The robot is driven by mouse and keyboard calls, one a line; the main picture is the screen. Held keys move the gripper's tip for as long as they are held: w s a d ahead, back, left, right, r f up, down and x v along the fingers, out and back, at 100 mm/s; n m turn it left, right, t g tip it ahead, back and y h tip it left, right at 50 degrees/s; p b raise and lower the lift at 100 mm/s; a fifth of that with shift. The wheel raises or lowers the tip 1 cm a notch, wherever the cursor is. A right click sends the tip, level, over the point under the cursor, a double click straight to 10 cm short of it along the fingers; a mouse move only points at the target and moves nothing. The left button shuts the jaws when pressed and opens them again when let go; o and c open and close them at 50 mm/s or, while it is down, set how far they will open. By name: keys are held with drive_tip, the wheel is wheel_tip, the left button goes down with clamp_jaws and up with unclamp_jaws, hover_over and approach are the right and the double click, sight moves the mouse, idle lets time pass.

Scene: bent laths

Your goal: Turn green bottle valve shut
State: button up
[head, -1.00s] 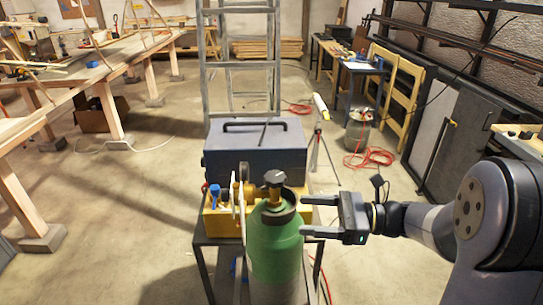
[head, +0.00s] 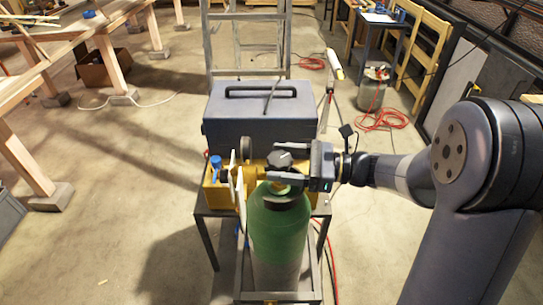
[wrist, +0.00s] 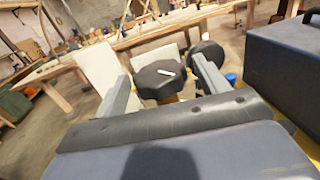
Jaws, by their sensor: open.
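The green bottle (head: 278,225) stands upright in a metal frame in the lower middle of the head view. Its dark knob-shaped valve (head: 280,160) is on top, with a white mark that shows in the wrist view (wrist: 158,80). My gripper (head: 282,170) reaches in from the right at the height of the valve. In the wrist view its two fingers stand on either side of the valve knob, open, with a gap visible on the left; I cannot tell whether the right finger touches.
A blue-grey box (head: 260,115) stands close behind the bottle on a small metal table. Yellow equipment (head: 222,192) with a blue knob (head: 216,163) is left of the bottle. A ladder (head: 248,45) stands behind.

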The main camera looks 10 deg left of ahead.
drive_tip(key=shift+s+a, duration=0.15)
drive_tip(key=shift+a, duration=1.25)
drive_tip(key=c, duration=1)
drive_tip(key=shift+o, duration=0.2)
drive_tip(key=shift+m+t, duration=0.3)
drive_tip(key=shift+t, duration=0.1)
drive_tip(key=m+t, duration=0.1)
drive_tip(key=t, duration=0.1)
drive_tip(key=m+t+b, duration=0.1)
drive_tip(key=t, duration=0.1)
drive_tip(key=m+t+b, duration=0.1)
drive_tip(key=m+t, duration=0.1)
drive_tip(key=shift+w+f+h, duration=0.2)
drive_tip(key=shift+w+h, duration=0.05)
drive_tip(key=shift+h, duration=0.15)
drive_tip(key=m+t+h+b, duration=0.1)
drive_tip(key=m+t+b, duration=0.1)
drive_tip(key=t+b, duration=0.1)
drive_tip(key=shift+w+d, duration=0.1)
drive_tip(key=shift+w, duration=0.1)
drive_tip(key=shift+w+r+m+t+h+b, duration=0.1)
drive_tip(key=shift+m+t+h+b, duration=0.25)
drive_tip(key=shift+t, duration=0.25)
drive_tip(key=shift+d+r+m+t+h, duration=0.1)
drive_tip(key=shift+m+t+h, duration=0.15)
drive_tip(key=shift+t, duration=0.05)
